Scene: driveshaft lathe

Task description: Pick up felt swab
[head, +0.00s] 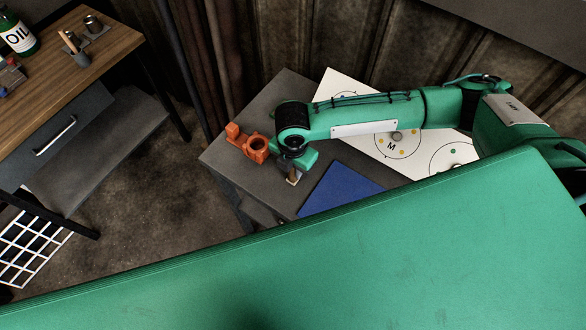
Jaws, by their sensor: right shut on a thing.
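My right gripper (294,166) hangs over the grey table, just right of the orange holder (254,148). It is shut on a small tan piece with a pale end (293,178), which looks like the felt swab. The piece is mostly hidden by the gripper, and I cannot tell whether its lower end touches the table. The orange holder has an open ring. My left gripper is not in view.
A blue mat (340,190) and a white sheet with marked circles (365,137) lie on the grey table (225,158). A wooden bench (75,80) at the left carries an oil bottle (17,38) and a cup with a stick (75,52). Floor lies between.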

